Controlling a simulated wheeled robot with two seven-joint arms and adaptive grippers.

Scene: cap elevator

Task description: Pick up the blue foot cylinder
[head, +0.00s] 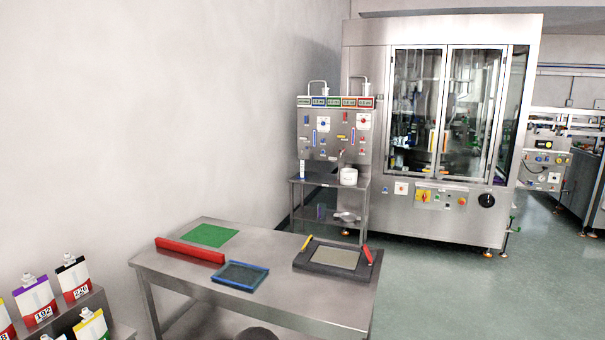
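I cannot pick out a blue foot cylinder in the head view. The large steel machine (400,212) with glass doors stands at the back right on small feet, and one orange-toned foot (487,254) shows at its front edge. Small blue parts on the machine and on the panel of the steel stand (335,152) are too small to identify. Neither of my grippers is in view.
A steel table (190,271) in front bears a green mat (209,235), a red bar (190,250), a blue-framed tray (240,265) and a dark frame (303,263). Labelled pouches (37,302) stand at lower left. Green floor (450,295) is clear at right.

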